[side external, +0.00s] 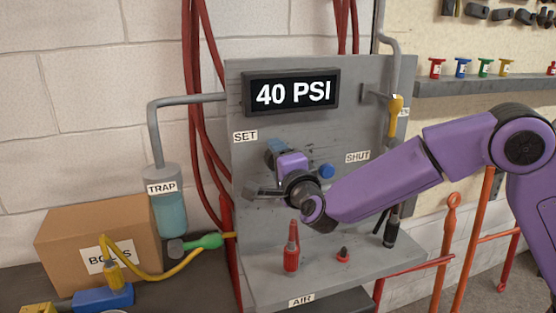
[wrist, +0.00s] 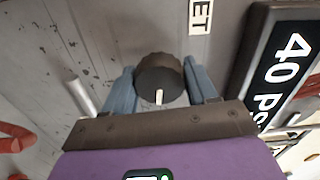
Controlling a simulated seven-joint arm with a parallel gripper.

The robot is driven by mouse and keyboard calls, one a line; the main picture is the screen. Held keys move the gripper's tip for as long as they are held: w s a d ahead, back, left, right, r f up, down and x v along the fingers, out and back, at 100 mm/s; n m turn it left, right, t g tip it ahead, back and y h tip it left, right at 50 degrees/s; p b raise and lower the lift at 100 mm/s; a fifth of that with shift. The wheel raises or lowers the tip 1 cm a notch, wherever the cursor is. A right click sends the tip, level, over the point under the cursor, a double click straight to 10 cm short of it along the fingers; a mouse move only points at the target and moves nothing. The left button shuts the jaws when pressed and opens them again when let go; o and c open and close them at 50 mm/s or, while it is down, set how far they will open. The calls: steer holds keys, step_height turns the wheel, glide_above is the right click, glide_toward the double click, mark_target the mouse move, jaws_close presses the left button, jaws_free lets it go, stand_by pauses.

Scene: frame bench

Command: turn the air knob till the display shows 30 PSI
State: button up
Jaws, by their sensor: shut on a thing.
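The display (side external: 293,93) on the grey panel reads 40 PSI. It also shows, turned on its side, in the wrist view (wrist: 285,60). The dark round knob (wrist: 160,70) sits below the SET label in the panel, with a white pointer line on its face. My gripper (side external: 274,149) is at the panel under the display. In the wrist view its two blue-grey fingers (wrist: 160,88) stand on either side of the knob, shut on it. In the side view my gripper and wrist hide most of the knob.
A blue button (side external: 326,171) is right of my gripper, near the SHUT label. A yellow-handled valve (side external: 395,105) is at upper right. A red bottle (side external: 291,250) and a dark screwdriver-like tool (side external: 391,228) stand on the lower ledge. The TRAP canister (side external: 168,205) is at left.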

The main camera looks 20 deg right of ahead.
steer(key=shift+a+r+n, duration=0.15)
steer(key=shift+a+n, duration=0.1)
steer(key=shift+n, duration=0.65)
steer(key=shift+s, duration=0.1)
steer(key=o, duration=1)
steer(key=shift+d, duration=0.1)
steer(key=s, duration=1.7)
steer(key=shift+s, duration=0.15)
